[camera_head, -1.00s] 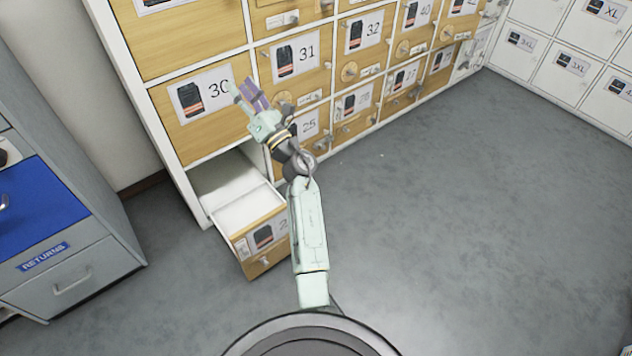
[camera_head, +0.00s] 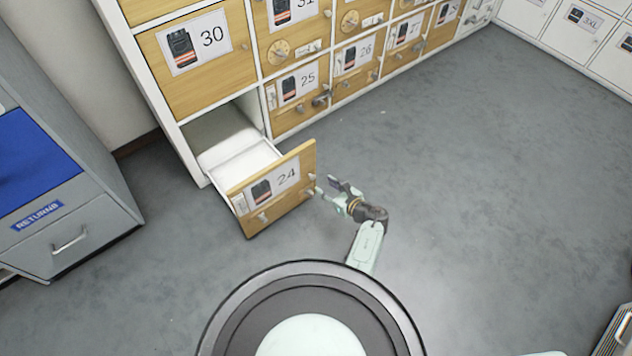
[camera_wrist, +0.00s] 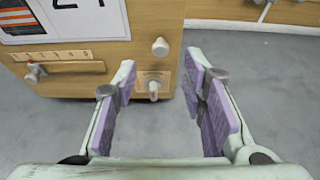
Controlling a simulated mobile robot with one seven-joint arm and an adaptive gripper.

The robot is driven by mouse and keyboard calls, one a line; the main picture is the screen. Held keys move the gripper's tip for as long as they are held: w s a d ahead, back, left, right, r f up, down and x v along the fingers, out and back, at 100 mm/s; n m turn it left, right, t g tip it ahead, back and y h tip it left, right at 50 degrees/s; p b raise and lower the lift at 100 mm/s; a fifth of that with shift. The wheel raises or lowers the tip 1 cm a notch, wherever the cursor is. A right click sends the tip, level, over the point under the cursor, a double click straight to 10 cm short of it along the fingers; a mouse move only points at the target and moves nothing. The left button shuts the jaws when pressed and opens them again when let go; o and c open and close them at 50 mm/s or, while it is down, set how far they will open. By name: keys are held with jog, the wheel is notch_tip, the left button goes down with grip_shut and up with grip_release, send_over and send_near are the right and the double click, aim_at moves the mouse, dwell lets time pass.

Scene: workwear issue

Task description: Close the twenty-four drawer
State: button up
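The drawer labelled 24 (camera_head: 273,190) is pulled out from the bottom row of the wooden cabinet, with its white inside showing. Its front also shows in the wrist view (camera_wrist: 140,22), with a round knob, a smaller knob below it and a latch-like fitting at the left. My gripper (camera_head: 325,187) is low over the floor, just right of the drawer front. In the wrist view its purple-padded fingers (camera_wrist: 165,100) are apart with nothing between them. The lower knob lies ahead of the gap. I cannot tell whether a finger touches the front.
Closed drawers 25 (camera_head: 297,92) and 30 (camera_head: 196,50) are beside and above the open bay. A grey returns cabinet (camera_head: 68,235) stands at the left. White lockers (camera_head: 585,30) stand at the back right.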

aim_at(314, 178)
jog(key=b+x, duration=0.3)
jog(key=x, duration=0.3)
jog(key=shift+f, duration=0.1)
jog(key=shift+w+a, duration=0.3)
jog(key=shift+w, duration=0.1)
jog(key=shift+c, duration=0.5)
grip_shut()
